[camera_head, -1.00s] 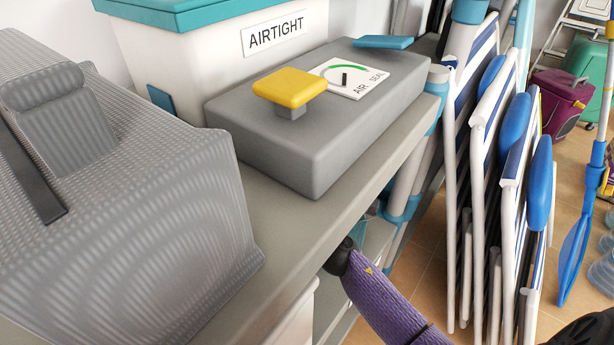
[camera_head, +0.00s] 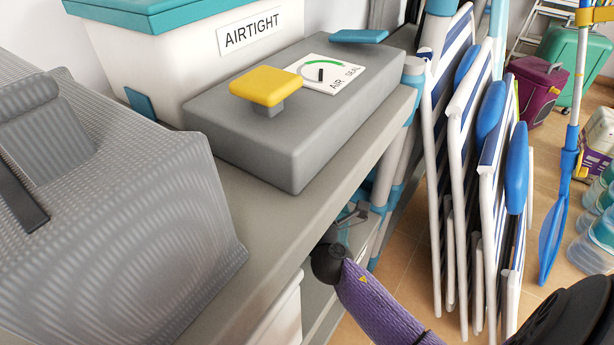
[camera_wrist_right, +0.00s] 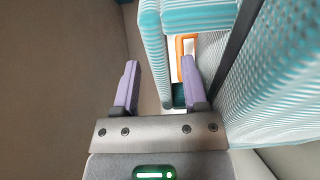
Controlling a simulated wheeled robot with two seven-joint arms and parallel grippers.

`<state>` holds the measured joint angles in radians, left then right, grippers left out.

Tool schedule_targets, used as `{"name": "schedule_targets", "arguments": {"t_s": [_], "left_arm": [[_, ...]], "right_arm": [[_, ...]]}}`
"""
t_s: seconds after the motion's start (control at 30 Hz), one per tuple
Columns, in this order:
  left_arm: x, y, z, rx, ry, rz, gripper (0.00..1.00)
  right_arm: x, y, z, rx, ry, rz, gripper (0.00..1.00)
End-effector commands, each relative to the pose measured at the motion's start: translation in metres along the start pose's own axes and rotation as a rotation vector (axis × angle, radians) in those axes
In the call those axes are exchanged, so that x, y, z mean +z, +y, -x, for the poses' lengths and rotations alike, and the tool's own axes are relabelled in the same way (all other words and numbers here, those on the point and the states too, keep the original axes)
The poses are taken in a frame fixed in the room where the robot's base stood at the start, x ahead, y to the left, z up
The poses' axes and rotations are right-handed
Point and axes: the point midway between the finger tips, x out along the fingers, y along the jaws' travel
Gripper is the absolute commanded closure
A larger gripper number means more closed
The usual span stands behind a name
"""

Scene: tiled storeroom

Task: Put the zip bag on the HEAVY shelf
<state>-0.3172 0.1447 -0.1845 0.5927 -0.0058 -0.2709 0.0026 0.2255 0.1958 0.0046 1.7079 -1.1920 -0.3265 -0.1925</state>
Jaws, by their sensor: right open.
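A grey striped fabric bag (camera_head: 120,230) with a dark strip stands on the counter at the left of the head view. A teal-and-white striped item (camera_wrist_right: 275,80), also with a dark strip, fills the right of the right wrist view. I cannot tell which is the zip bag. My right gripper (camera_wrist_right: 160,65) is open, its purple fingers apart; part of the striped item shows between and beyond them, with no clear grip. In the head view, my purple right arm reaches to the counter's underside, where the gripper is mostly hidden. No HEAVY label is readable. My left gripper is not in view.
A white bin labelled AIRTIGHT (camera_head: 190,55) and a grey AIR SEAL device (camera_head: 240,140) with a yellow knob stand on the counter (camera_head: 260,215). Folded chairs (camera_head: 470,170) lean to the right. An orange-edged thing (camera_wrist_right: 180,46) shows beyond the fingers. Tiled floor lies right.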

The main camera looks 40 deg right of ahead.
Motion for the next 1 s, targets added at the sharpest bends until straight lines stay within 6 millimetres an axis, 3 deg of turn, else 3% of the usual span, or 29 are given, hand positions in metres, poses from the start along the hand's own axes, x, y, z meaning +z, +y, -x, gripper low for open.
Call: {"name": "schedule_targets", "arguments": {"t_s": [0.2,0.4,1.0], "left_arm": [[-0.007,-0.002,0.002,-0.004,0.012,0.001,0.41],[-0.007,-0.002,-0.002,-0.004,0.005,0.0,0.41],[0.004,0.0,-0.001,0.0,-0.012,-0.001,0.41]], "right_arm": [[0.0,-0.001,0.053,-0.002,0.001,-0.001,0.44],[0.0,-0.002,0.084,-0.002,0.0,-0.001,0.44],[0.0,-0.004,0.091,-0.012,0.002,-0.006,0.44]]}}
